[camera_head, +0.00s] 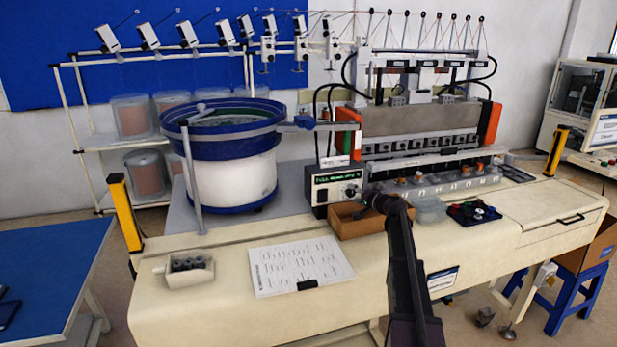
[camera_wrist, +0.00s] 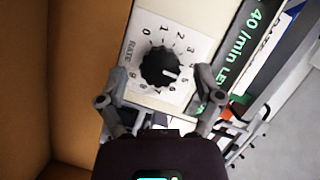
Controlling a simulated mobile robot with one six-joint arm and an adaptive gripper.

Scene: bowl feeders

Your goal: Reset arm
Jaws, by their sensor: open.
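My gripper (camera_head: 372,200) is at the front of the control box (camera_head: 337,189), just above the cardboard tray. In the wrist view my gripper (camera_wrist: 158,82) is open, one finger on each side of the black rate knob (camera_wrist: 160,67). Gaps show between the fingers and the knob, and nothing is held. The box's green display (camera_wrist: 240,50) shows "40 /min". My arm reaches in from the lower right in the head view.
The cardboard tray (camera_head: 358,221) lies directly below my gripper, and its brown wall fills the wrist view's left. A clear container (camera_head: 430,208) and a dark tray of parts (camera_head: 474,212) lie to the right. A blue-rimmed bowl feeder (camera_head: 228,150) stands left. The paper sheet (camera_head: 300,266) lies flat.

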